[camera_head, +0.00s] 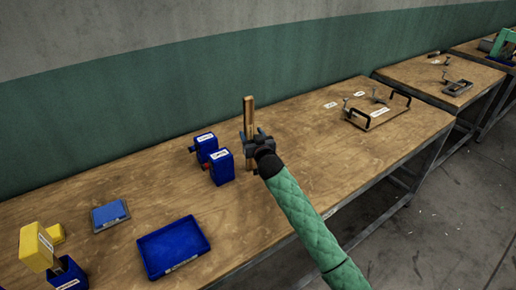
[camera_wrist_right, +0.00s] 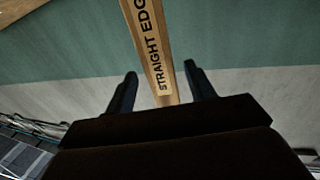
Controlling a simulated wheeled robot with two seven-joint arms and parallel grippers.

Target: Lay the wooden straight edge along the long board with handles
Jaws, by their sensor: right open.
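The wooden straight edge (camera_head: 249,108) is upright at my right gripper (camera_head: 250,138), above the middle of the table. In the right wrist view the lettered straight edge (camera_wrist_right: 150,45) lies between the two dark fingers, with a gap visible on each side. The right gripper is open around it. What holds the straight edge up and where its lower end rests cannot be told. The long board with black handles (camera_head: 378,117) lies flat near the table's right end, well to the right of the gripper. My left gripper is out of view.
Blue labelled blocks (camera_head: 221,167) stand just left of the gripper. A blue tray (camera_head: 172,247), a small blue-topped plate (camera_head: 109,215) and yellow blocks (camera_head: 37,246) are at the left. The wooden tabletop (camera_head: 310,145) is clear between the gripper and the board. A green wall runs behind.

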